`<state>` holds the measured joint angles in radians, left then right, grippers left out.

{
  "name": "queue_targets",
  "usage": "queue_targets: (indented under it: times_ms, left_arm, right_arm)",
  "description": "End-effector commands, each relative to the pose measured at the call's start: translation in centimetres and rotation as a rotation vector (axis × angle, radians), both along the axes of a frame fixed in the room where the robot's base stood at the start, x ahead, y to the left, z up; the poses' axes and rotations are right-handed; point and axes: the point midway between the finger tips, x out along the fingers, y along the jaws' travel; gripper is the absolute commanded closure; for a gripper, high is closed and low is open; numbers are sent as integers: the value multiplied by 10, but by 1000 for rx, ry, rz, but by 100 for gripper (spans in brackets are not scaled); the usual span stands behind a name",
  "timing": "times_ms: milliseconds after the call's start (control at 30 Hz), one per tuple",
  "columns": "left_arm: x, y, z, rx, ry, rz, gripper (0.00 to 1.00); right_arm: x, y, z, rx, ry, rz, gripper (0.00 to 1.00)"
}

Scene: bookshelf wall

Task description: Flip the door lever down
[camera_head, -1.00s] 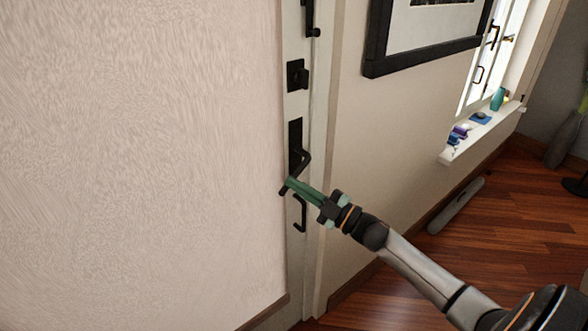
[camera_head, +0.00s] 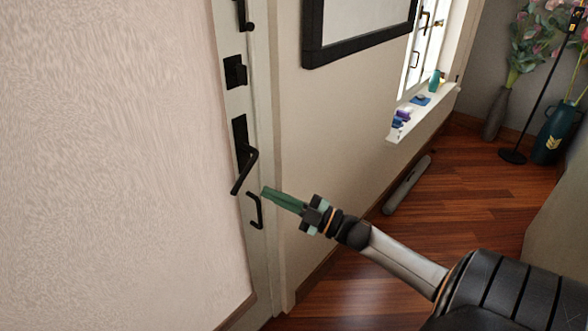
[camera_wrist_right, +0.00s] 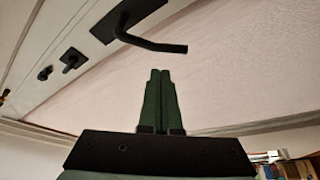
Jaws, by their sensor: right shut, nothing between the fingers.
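The black door lever (camera_head: 245,171) sits on its dark plate on the pale door edge in the head view. Its handle slants down to the lower left. In the right wrist view the lever (camera_wrist_right: 150,44) shows above the fingertips. My right gripper (camera_head: 265,191) has green fingers, shut together with nothing between them. Its tips are a little right of the lever and appear apart from it. The two closed fingers also show in the right wrist view (camera_wrist_right: 160,74). My left gripper is not in view.
A black hook (camera_head: 256,212) is on the door just below the lever, and a black knob plate (camera_head: 235,72) is above. A framed picture (camera_head: 355,30) hangs on the wall. Small items stand on the windowsill (camera_head: 425,112). Wooden floor (camera_head: 440,200) lies open on the right.

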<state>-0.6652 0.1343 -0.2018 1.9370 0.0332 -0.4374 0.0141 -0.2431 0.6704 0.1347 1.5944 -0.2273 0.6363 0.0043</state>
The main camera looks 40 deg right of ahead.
Motion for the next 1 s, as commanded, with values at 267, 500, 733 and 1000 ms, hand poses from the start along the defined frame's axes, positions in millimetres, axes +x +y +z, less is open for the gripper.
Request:
queue_targets:
  times_ms: [267, 500, 733, 1000]
  left_arm:
    - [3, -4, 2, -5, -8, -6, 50]
    - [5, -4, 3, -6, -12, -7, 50]
    - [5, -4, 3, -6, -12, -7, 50]
    - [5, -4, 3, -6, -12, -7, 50]
  right_arm:
    - [-40, -17, -12, -2, 2, -1, 100]
    - [-51, -22, -14, -2, 0, 0, 100]
    - [-51, -22, -14, -2, -1, 0, 100]
    - [-51, -22, -14, -1, 0, 0, 100]
